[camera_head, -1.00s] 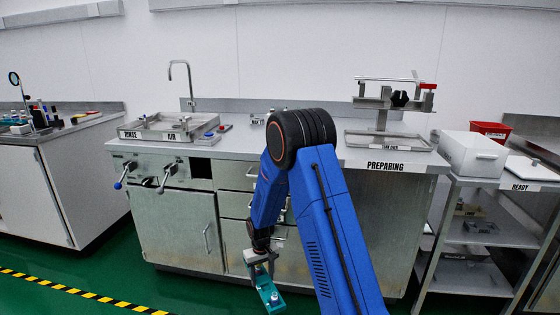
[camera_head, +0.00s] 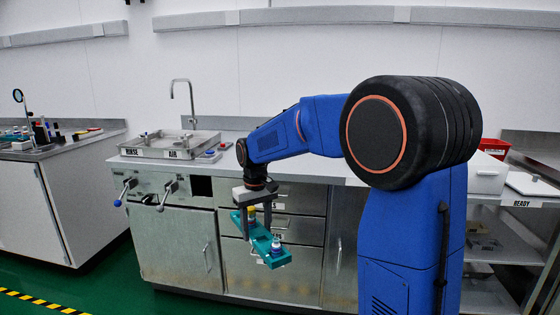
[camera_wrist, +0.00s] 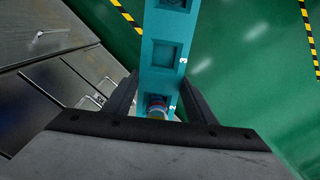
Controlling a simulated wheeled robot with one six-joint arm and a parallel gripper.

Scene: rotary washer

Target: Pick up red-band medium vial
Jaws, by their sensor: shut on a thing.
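My gripper (camera_head: 257,226) points down in front of the bench drawers and is shut on a long teal rack (camera_head: 267,243), which hangs clear of the floor. A vial with a yellow part (camera_head: 251,213) stands in the rack near the fingers. In the wrist view the teal rack (camera_wrist: 163,75) runs up between the fingers (camera_wrist: 156,100), with empty square recesses. I cannot tell for sure which vial is the red-band medium one.
A steel sink tray (camera_head: 170,146) labelled RINSE and AIR lies on the bench, with valve handles (camera_head: 165,190) below. A left bench (camera_head: 90,185) holds small bottles. A white box (camera_head: 487,176) stands at right. Green floor is open at front left.

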